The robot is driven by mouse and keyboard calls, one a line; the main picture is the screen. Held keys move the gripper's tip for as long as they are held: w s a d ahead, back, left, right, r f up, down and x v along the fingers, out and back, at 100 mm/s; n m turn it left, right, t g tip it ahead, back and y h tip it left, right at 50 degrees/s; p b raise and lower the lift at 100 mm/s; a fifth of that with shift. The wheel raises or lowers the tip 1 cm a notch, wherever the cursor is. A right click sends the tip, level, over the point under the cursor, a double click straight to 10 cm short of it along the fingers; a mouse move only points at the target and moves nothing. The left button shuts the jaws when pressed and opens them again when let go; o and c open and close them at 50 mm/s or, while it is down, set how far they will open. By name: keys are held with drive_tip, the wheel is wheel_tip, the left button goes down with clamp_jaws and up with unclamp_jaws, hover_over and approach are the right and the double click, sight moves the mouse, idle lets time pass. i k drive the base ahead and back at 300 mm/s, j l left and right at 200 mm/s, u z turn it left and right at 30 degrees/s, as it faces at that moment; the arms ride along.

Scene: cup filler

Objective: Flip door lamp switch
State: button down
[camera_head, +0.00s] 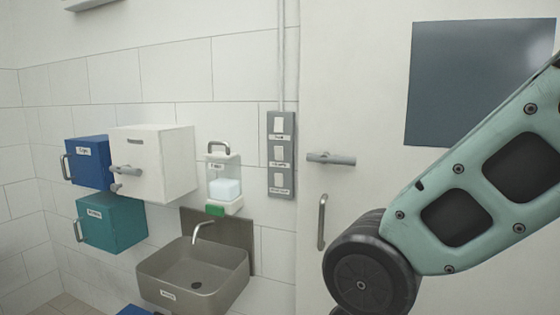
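A grey switch panel (281,155) is fixed to the tiled wall just left of the door. It carries three white rocker switches stacked vertically: a top switch (279,125), a middle switch (279,154) and a bottom switch (281,181). Each has a small label under it that is too small to read, so I cannot tell which one is the door lamp switch. The white door (345,120) has a grey lever handle (331,158) and a dark window. My arm crosses the right side of the view in front of the door. My gripper is not visible.
A metal sink (165,268) with a tap stands below and left of the panel. A soap dispenser (223,175), a white box (170,150), a blue box (85,150) and a teal box (120,222) hang on the wall. A vertical bar handle (321,222) is on the door.

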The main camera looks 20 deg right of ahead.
sight(279, 180)
drive_tip(key=i+u, duration=0.15)
drive_tip(key=u, duration=0.2)
drive_tip(key=i+l+u, duration=0.15)
drive_tip(key=u, duration=0.2)
drive_tip(key=i+l+u, duration=0.15)
drive_tip(key=u, duration=0.2)
